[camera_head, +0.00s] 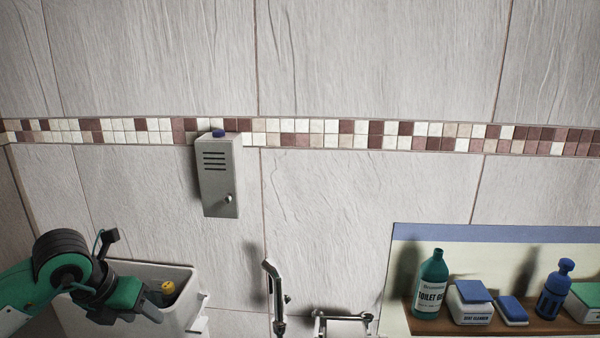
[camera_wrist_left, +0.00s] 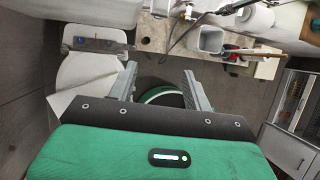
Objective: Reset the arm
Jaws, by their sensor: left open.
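My left arm comes in from the left edge in the head view. Its green and black wrist (camera_head: 122,295) hangs in front of a white open-topped tank at the lower left. A dark round shape with a green and white rim, likely my own base, shows beyond the gap. My right gripper is in neither view.
The white tank (camera_head: 180,316) has a small yellow-topped part (camera_head: 167,287) inside. A grey slotted box (camera_head: 217,180) hangs on the tiled wall. A metal pipe (camera_head: 273,295) stands in the middle. A shelf (camera_head: 470,325) with bottles is at right. A toilet (camera_wrist_left: 88,85) shows in the wrist view.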

